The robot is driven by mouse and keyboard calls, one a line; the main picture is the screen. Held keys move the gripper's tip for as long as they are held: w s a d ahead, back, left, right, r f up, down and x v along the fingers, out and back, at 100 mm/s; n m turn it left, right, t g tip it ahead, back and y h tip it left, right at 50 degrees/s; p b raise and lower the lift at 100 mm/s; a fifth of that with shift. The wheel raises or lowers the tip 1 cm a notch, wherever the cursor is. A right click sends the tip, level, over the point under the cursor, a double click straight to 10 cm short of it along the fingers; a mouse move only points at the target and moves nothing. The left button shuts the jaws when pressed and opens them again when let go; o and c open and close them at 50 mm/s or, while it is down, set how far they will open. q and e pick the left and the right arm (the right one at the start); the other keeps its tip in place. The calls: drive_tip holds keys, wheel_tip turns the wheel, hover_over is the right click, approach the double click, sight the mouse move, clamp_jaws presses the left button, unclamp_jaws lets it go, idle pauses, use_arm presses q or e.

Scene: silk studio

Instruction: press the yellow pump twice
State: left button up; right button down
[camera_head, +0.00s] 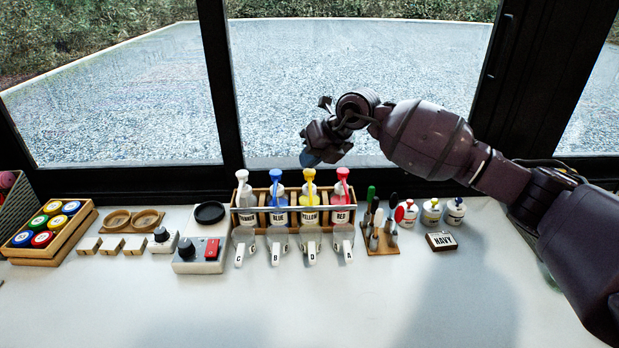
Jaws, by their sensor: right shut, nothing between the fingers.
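The bottle stands upright in a wooden rack (262,197) between the blue pump (277,184) and the red pump (342,182). A white pump (241,186) stands at the rack's left end. My right gripper (312,158) is in the air, in the picture just above the yellow pump. It is shut and holds nothing. Whether it touches the pump cannot be told; a small gap seems to show. My left gripper is not in view.
A scale-like device (202,250) with a black dish stands left of the rack. A crate of coloured lids (80,235) is far left. The front counter is clear.

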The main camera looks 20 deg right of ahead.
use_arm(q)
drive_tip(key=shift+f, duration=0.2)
use_arm(e)
drive_tip(key=shift+f, duration=0.65)
idle(0.3)
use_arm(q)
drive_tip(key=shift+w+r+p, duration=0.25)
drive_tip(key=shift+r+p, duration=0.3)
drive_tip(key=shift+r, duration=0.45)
use_arm(e)
drive_tip(key=shift+r, duration=1.35)
drive_tip(key=shift+r, duration=0.5)
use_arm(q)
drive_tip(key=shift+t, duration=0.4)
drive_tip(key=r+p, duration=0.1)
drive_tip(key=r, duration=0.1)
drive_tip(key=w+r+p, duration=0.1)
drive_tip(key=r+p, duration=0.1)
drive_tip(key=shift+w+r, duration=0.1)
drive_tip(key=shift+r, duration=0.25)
use_arm(e)
wheel_tip(320, 180, up, 5)
drive_tip(key=shift+s+f, duration=0.1)
